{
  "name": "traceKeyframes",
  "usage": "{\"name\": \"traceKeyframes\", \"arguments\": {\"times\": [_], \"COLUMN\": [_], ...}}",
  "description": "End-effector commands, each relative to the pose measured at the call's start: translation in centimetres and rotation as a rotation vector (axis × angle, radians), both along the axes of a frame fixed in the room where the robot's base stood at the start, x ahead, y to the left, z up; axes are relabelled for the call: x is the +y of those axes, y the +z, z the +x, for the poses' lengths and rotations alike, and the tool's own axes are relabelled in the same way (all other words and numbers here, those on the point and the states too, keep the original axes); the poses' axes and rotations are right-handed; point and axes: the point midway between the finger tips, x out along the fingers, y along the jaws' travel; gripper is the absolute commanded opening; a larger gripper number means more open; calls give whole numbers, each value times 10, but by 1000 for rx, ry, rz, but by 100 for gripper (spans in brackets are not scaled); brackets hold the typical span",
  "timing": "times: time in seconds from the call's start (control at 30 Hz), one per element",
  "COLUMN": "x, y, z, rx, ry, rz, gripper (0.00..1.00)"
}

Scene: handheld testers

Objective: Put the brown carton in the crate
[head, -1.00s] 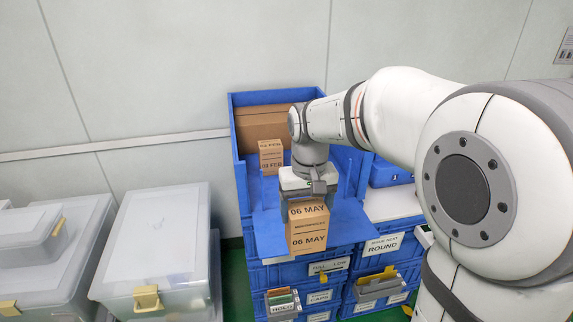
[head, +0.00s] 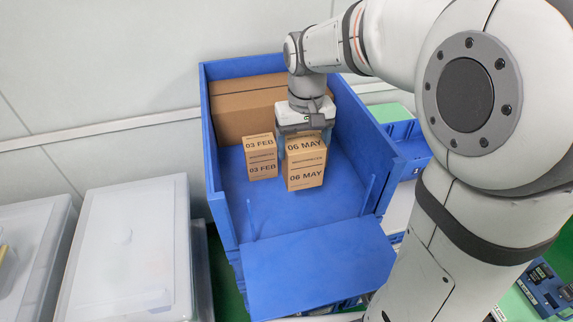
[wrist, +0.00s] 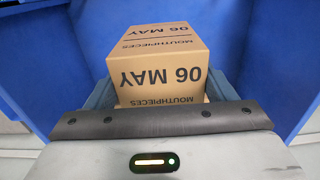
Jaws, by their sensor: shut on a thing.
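The brown carton (head: 305,165) is marked 06 MAY and is inside the blue crate (head: 225,190), whose front flap (head: 320,265) is folded down. My gripper (head: 304,145) is shut on the carton from above, with a finger on each side. In the wrist view the carton (wrist: 160,75) fills the space between the fingers, with MOUTHPIECES print on it. The carton looks upright. I cannot tell whether its base touches the crate floor.
A second small carton (head: 261,157) marked 03 FEB stands just left of the held one. A large plain carton (head: 245,108) fills the crate's back. The crate floor in front is clear. Lidded clear boxes (head: 130,240) stand at the left.

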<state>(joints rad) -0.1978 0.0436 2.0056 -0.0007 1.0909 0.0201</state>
Motion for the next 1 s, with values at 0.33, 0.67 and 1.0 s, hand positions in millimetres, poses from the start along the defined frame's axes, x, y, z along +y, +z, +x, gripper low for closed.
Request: {"name": "traceKeyframes", "arguments": {"times": [0.33, 0.67, 1.0], "x": [5, 6, 6], "y": [-56, -94, -99], "z": [-2, -2, -2], "rx": [4, 4, 1], "ry": [14, 16, 17], "rz": [-1, -1, 0], "gripper": [37, 37, 37]}}
